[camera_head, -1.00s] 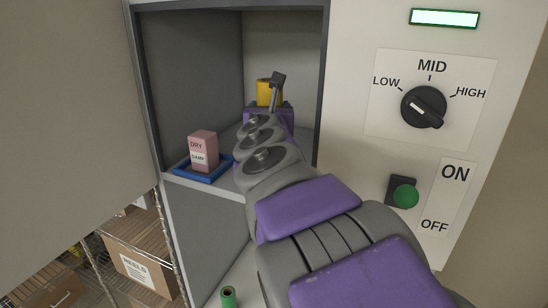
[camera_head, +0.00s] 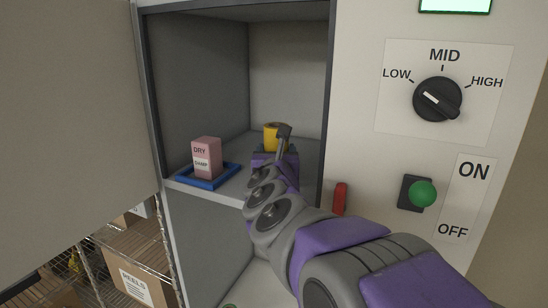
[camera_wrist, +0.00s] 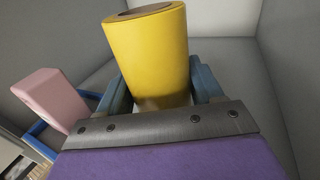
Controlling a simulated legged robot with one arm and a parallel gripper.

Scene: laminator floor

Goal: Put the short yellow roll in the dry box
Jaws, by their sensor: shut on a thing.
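The short yellow roll (camera_head: 274,136) is upright inside the grey box compartment (camera_head: 290,60), over its shelf. It fills the middle of the wrist view (camera_wrist: 150,55), where its hollow top shows. My gripper (camera_head: 276,152) is shut on the roll, with one finger on each side of it in the wrist view (camera_wrist: 160,92). The roll's lower end is hidden behind my gripper, so I cannot tell whether it touches the shelf.
A pink block (camera_head: 207,158) marked DRY and DAMP stands in a blue tray (camera_head: 186,184) left of my gripper. The right panel has a black dial (camera_head: 437,99) and a green knob (camera_head: 423,193). A red object (camera_head: 340,198) is beside my arm. A reels carton (camera_head: 138,288) is lower left.

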